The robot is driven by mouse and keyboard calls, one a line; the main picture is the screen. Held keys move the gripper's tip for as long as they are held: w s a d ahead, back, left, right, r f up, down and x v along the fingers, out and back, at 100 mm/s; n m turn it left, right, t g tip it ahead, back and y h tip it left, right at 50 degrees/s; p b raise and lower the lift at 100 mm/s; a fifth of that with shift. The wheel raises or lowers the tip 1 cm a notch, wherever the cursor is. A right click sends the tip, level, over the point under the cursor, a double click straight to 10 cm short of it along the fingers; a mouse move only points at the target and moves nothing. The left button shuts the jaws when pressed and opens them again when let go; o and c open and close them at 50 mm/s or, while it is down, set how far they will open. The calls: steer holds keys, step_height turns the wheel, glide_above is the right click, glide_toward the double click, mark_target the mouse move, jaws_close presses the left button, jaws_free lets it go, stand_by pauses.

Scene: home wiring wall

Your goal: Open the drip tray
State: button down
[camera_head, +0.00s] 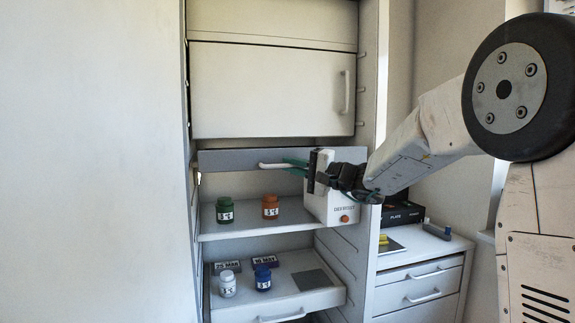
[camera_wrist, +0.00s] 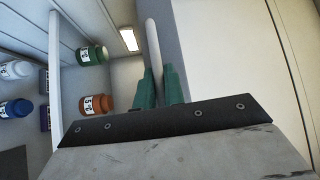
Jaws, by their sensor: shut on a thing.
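A grey horizontal panel (camera_head: 228,160) spans the cabinet below the upper door and carries a white bar handle (camera_head: 271,166). I take this panel as the drip tray's front, though no readable label shows it. My gripper (camera_head: 297,167) has green fingertips and is shut on the white handle near its right part. In the wrist view, the handle (camera_wrist: 153,45) stands between the two green fingers of my gripper (camera_wrist: 158,85), with the grey panel (camera_wrist: 177,40) beside it. The gripper's dark body hides the handle's near end.
Below are a shelf with a green bottle (camera_head: 225,211) and an orange bottle (camera_head: 270,207), and a pulled-out lower tray (camera_head: 290,305) with white and blue bottles. The closed upper door (camera_head: 265,90) is above.

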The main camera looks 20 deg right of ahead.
steer(key=s, duration=1.5)
steer(key=shift+s, duration=0.25)
steer(key=c, duration=1.5)
jaws_free()
steer(key=v, duration=0.7)
steer(key=shift+s+d, duration=0.25)
steer(key=shift+f, duration=0.1)
